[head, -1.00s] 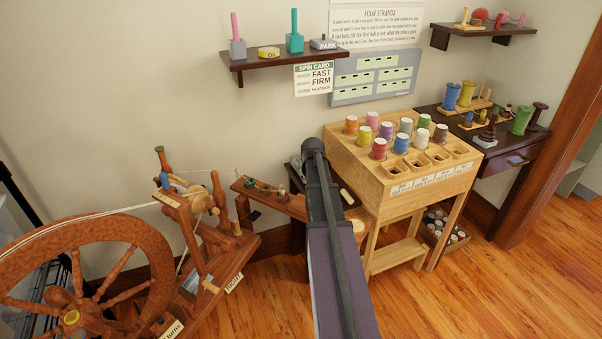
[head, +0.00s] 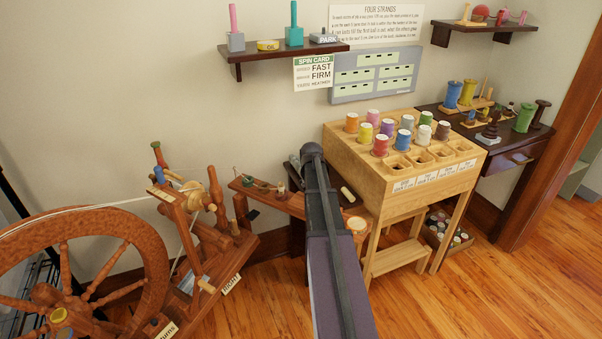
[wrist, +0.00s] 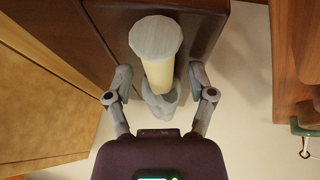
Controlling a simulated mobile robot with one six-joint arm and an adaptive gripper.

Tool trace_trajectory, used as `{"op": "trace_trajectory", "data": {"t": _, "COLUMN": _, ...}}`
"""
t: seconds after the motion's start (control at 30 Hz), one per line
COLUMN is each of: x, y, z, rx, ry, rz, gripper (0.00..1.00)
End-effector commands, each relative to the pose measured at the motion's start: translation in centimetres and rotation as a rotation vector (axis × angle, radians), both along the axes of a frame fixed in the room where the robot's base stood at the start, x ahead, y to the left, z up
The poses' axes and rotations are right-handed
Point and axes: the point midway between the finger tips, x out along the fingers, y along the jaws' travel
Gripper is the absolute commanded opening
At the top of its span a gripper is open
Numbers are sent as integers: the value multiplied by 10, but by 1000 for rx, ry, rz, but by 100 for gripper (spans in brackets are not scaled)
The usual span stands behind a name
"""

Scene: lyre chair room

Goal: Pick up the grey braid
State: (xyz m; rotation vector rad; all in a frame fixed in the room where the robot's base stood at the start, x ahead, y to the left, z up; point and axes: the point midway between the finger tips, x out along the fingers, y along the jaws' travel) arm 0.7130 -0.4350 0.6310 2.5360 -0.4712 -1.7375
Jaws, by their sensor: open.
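In the wrist view, a lumpy grey form (wrist: 158,107), which looks like the grey braid, lies just below a cream cylinder (wrist: 160,74) with a pale grey round end. My gripper (wrist: 160,80) is open, with one finger on each side of the cylinder and the grey form. I cannot tell whether a finger touches either. In the head view, a cream peg (head: 347,194) shows right beside my arm, which hides the gripper and the braid.
A wooden stand (head: 430,180) with coloured spools is close to the right of my arm. A spinning wheel (head: 150,250) stands at the left, and a small wooden bench (head: 262,190) is beside the arm. The wall is close behind. The floor at front right is clear.

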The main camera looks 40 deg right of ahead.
Motion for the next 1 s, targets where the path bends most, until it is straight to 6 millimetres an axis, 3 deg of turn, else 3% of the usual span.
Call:
{"op": "trace_trajectory", "data": {"t": 0.47, "x": 0, "y": 1, "z": 0, "rx": 0, "ry": 0, "rz": 1, "gripper": 71}}
{"op": "trace_trajectory", "data": {"t": 0.7, "x": 0, "y": 1, "z": 0, "rx": 0, "ry": 0, "rz": 1, "gripper": 0}}
{"op": "trace_trajectory", "data": {"t": 1.0, "x": 1, "y": 1, "z": 0, "rx": 0, "ry": 0, "rz": 1, "gripper": 0}}
